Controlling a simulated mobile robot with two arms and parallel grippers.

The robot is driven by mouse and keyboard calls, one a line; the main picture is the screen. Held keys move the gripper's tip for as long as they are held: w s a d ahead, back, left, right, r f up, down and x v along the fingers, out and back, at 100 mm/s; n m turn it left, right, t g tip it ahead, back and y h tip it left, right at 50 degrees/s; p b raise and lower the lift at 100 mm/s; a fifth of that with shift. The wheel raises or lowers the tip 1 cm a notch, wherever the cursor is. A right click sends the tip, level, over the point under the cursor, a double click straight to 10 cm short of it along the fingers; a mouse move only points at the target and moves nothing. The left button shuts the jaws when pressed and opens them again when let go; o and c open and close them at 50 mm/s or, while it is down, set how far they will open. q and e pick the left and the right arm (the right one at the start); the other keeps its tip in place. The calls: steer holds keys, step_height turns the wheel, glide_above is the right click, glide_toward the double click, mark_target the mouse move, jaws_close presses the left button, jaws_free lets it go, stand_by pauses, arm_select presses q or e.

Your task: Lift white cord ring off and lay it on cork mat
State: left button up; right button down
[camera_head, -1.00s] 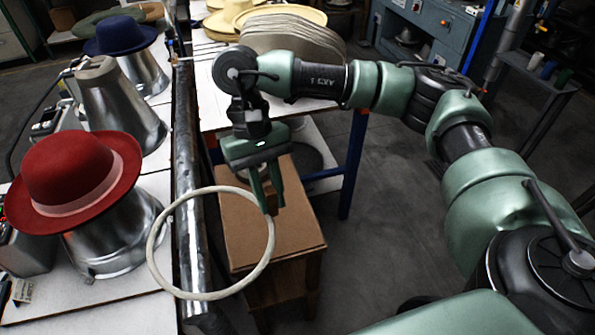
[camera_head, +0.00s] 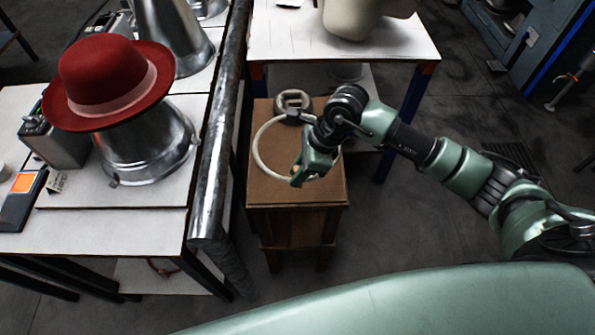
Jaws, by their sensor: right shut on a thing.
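The white cord ring (camera_head: 255,147) is in the jaws of my right gripper (camera_head: 297,176). It lies over the brown cork-coloured top (camera_head: 268,192) of a small wooden stand, which I take for the cork mat. I cannot tell whether the ring touches that top or hangs just above it. My right gripper is shut on the ring's near side, and its wrist hides part of the ring's right side. The red hat (camera_head: 105,78) with a pink band sits on a metal hat form (camera_head: 150,143) at the left. My left gripper is not in view.
A beige coiled thing (camera_head: 291,100) stands at the back edge of the stand's top. A thick metal rail (camera_head: 213,150) runs between the left table and the stand. A white table (camera_head: 400,42) with a pale object is behind. Floor at the right is open.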

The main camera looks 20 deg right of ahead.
steer(key=shift+a+f+b, duration=0.1)
steer(key=shift+f+b, duration=0.2)
steer(key=shift+f, duration=0.35)
step_height(320, 180, down, 4)
steer(key=b, duration=0.2)
steer(key=shift+f+b, duration=0.15)
steer(key=shift+b, duration=0.2)
steer(key=shift+f+b, duration=0.75)
steer(key=shift+r, duration=0.1)
steer(key=shift+f+b, duration=0.2)
steer(key=shift+b, duration=0.3)
steer(key=c, duration=1.2)
jaws_free()
steer(key=shift+r, duration=0.1)
